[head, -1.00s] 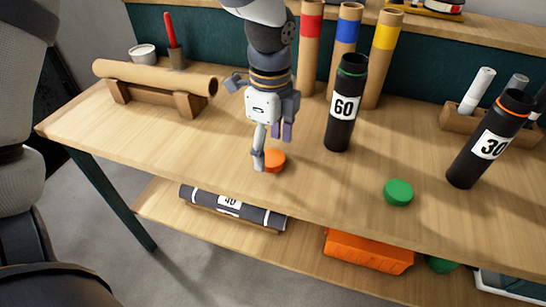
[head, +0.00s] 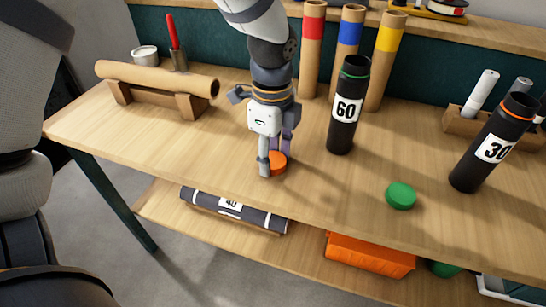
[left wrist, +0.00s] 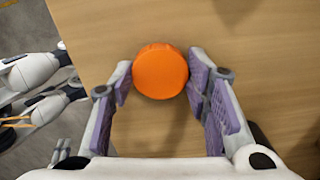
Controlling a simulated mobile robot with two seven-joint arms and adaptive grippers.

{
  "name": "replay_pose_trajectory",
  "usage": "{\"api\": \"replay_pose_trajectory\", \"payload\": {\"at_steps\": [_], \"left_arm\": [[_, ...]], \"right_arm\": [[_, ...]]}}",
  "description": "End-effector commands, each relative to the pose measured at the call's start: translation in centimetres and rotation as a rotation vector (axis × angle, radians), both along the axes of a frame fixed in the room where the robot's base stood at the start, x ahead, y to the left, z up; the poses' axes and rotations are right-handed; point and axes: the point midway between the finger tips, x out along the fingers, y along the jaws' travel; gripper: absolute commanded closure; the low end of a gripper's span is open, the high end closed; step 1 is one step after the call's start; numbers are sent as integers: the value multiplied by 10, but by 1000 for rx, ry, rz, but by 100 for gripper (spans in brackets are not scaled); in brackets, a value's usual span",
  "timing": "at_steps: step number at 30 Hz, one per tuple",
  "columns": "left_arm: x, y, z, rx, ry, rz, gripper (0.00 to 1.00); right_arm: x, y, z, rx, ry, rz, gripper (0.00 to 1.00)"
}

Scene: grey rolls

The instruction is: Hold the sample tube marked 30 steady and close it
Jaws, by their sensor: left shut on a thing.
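The black sample tube marked 30 (head: 474,170) has an orange rim and stands at the right of the bench, leaning in the picture; no gripper is at it. The orange cap (head: 278,158) is on the bench near the front edge. My left gripper (head: 270,168) is lowered over the cap and shut on it. In the left wrist view, the cap (left wrist: 160,71) sits between the purple-padded fingertips (left wrist: 161,78).
A black tube marked 60 (head: 341,130) with a green rim stands right of my left gripper. A green cap (head: 400,195) lies on the bench between the tubes. Cardboard tubes (head: 310,75) stand behind. A brown roll on a cradle (head: 160,80) is at the left.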

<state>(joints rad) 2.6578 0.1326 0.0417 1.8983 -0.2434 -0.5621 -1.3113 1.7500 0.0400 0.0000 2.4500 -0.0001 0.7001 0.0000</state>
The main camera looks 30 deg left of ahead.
Motion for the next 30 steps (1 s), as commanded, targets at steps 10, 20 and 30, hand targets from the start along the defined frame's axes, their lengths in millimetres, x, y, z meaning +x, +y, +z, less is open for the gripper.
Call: {"api": "replay_pose_trajectory", "payload": {"at_steps": [10, 20, 30], "left_arm": [[-4, -3, 47, -1, -16, -2, 68], [-66, -39, 102, 2, 1, -3, 68], [-102, -63, 121, -7, 0, -3, 68]], "right_arm": [[22, 0, 20, 0, -80, 0, 60], [22, 0, 21, 0, -84, 0, 60], [21, 0, 19, 0, -77, 0, 60]]}}
